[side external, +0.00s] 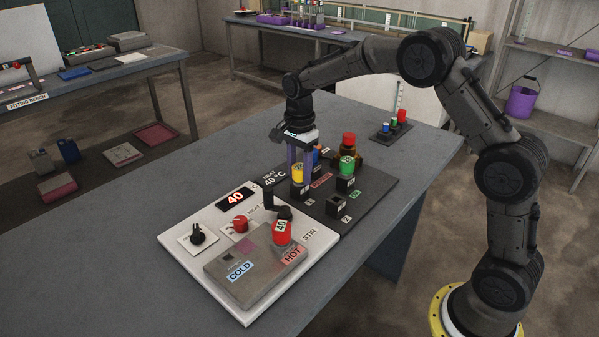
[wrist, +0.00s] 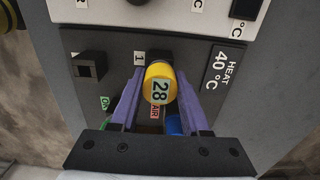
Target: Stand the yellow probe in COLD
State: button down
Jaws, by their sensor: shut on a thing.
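The yellow probe (side external: 298,174), its cap marked 28 in the wrist view (wrist: 160,82), stands at a small black holder on the dark rack. My gripper (side external: 301,163) points down over it, with its purple fingers closed on either side of the cap. Whether the probe's lower end is still in the holder is hidden. The COLD label (side external: 240,271) is on the front left of a grey block (side external: 222,272) on the white panel. A dark square opening (side external: 228,257) shows behind that label. A red probe (side external: 282,233) marked 40 stands at the HOT side.
The dark rack (side external: 352,203) also bears a green-capped probe (side external: 347,166), a red-capped item (side external: 349,140) and an empty black holder (side external: 335,206). A black upright part (side external: 269,198) and a red knob (side external: 240,223) stand between rack and grey block. The left tabletop is clear.

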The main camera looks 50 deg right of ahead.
jog(key=shift+r, duration=0.2)
jog(key=shift+r, duration=4.55)
jog(key=s+a+r+n, duration=0.1)
jog(key=s+a+n, duration=0.2)
jog(key=a, duration=1.1)
jog(key=s+a+n, duration=0.2)
jog(key=a+n, duration=0.1)
jog(key=a, duration=1)
notch_tip(320, 180, down, 6)
jog(key=shift+s, duration=0.15)
jog(key=shift+f, duration=0.2)
